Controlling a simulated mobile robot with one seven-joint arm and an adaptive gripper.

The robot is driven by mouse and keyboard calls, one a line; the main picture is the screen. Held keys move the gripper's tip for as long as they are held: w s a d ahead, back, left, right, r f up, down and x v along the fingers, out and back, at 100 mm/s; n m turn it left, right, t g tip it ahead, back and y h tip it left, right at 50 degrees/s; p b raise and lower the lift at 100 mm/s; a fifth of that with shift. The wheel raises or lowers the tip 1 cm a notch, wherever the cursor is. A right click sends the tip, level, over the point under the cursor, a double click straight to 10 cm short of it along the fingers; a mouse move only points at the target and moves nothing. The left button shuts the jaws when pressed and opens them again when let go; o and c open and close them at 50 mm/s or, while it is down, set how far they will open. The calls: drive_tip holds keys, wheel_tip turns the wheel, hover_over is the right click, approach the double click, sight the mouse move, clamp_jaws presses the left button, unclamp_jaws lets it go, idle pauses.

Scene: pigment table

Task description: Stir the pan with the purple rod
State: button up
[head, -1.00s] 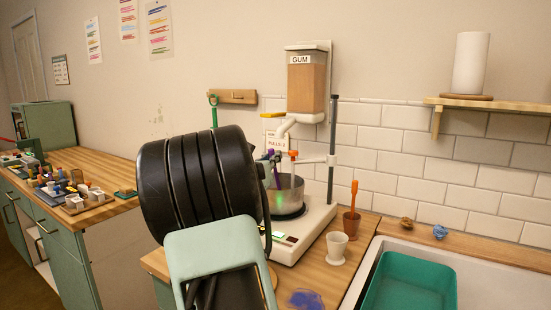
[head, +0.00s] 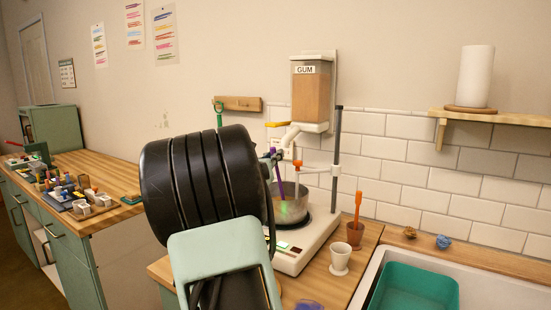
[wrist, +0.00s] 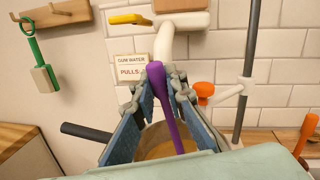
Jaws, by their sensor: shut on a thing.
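The purple rod (wrist: 166,108) stands steeply, slightly tilted, between the fingers of my gripper (wrist: 160,92). My gripper is shut on it. The rod also shows in the head view (head: 279,178), with its lower part reaching down into the metal pan (head: 298,207). The pan sits on the white stirring stand, and a greenish glow shows inside it. In the wrist view the pan's brownish inside (wrist: 158,152) lies below the fingers, partly hidden by them. The rod's lower tip is hidden. My dark arm link covers the pan's left side in the head view.
The gum dispenser (head: 309,92) hangs above the pan, its spout close by. A grey post (head: 336,150) with an orange-knobbed clamp (head: 298,163) stands beside the pan.

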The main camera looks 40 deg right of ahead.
drive_tip(key=shift+w+a+r+p, duration=0.1)
drive_tip(key=shift+a+r+p, duration=0.05)
drive_tip(key=shift+r+p, duration=0.55)
drive_tip(key=shift+w+a+r+p, duration=0.15)
drive_tip(key=shift+r+p, duration=0.25)
drive_tip(key=shift+r, duration=0.45)
drive_tip(key=shift+w+a+r+p, duration=0.1)
drive_tip(key=shift+r+p, duration=0.45)
drive_tip(key=shift+r, duration=0.25)
drive_tip(key=shift+c, duration=0.2)
drive_tip(key=shift+r, duration=0.1)
drive_tip(key=shift+r+p, duration=1.1)
drive_tip(key=shift+r, duration=0.4)
drive_tip(key=shift+f, duration=0.1)
drive_tip(key=shift+a, duration=0.1)
